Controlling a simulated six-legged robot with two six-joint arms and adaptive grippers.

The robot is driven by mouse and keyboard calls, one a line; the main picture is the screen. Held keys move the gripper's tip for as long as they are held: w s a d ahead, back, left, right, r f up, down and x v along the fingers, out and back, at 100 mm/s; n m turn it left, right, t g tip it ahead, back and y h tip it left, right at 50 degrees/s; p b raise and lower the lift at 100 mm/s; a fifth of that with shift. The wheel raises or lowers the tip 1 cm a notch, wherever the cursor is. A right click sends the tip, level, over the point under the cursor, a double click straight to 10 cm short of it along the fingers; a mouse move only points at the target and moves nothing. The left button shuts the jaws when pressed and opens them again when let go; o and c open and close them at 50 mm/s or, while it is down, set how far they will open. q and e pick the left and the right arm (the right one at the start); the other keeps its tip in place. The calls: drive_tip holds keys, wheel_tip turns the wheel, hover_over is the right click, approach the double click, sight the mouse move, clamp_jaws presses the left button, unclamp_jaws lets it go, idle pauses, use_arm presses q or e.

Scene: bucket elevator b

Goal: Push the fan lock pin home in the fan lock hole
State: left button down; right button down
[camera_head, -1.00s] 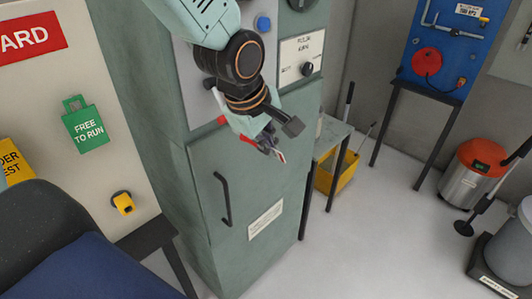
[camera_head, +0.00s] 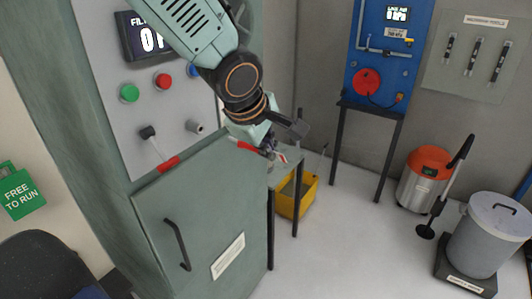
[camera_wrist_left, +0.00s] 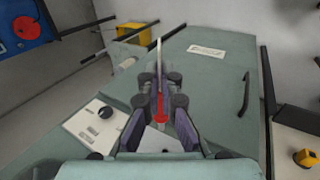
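My left gripper (camera_head: 275,152) is in front of the right edge of the green cabinet (camera_head: 205,205). It is closed around a pin with a red part (camera_head: 245,146) and a thin pale shaft, which I take to be the fan lock pin. In the left wrist view the pin (camera_wrist_left: 160,105) lies between the fingers of the left gripper (camera_wrist_left: 160,88), its shaft pointing away. A short grey round fitting (camera_head: 195,127) sticks out of the cabinet's panel; I cannot tell whether it is the fan lock hole. My right gripper is not in view.
A black knob (camera_head: 148,132) and a rod with a red end (camera_head: 168,163) are on the panel, below green and red buttons. A yellow bin (camera_head: 297,195) stands by a small table. A blue board (camera_head: 383,55), an orange-topped canister (camera_head: 424,178) and a grey bin (camera_head: 488,235) stand right.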

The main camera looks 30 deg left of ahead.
sight(242, 146)
use_arm(q)
drive_tip(key=a+b, duration=0.3)
drive_tip(key=a, duration=0.3)
drive_tip(key=shift+s+a, duration=0.1)
drive_tip(key=shift+s, duration=0.1)
drive_tip(key=shift+w+a, duration=0.1)
drive_tip(key=shift+w, duration=0.05)
drive_tip(key=shift+a, duration=0.4)
drive_tip(key=shift+w+d, duration=0.1)
drive_tip(key=shift+d, duration=0.3)
drive_tip(key=shift+s+a, duration=0.25)
drive_tip(key=shift+a, duration=0.05)
drive_tip(key=shift+w+d+b, duration=0.25)
drive_tip(key=shift+w+b, duration=0.15)
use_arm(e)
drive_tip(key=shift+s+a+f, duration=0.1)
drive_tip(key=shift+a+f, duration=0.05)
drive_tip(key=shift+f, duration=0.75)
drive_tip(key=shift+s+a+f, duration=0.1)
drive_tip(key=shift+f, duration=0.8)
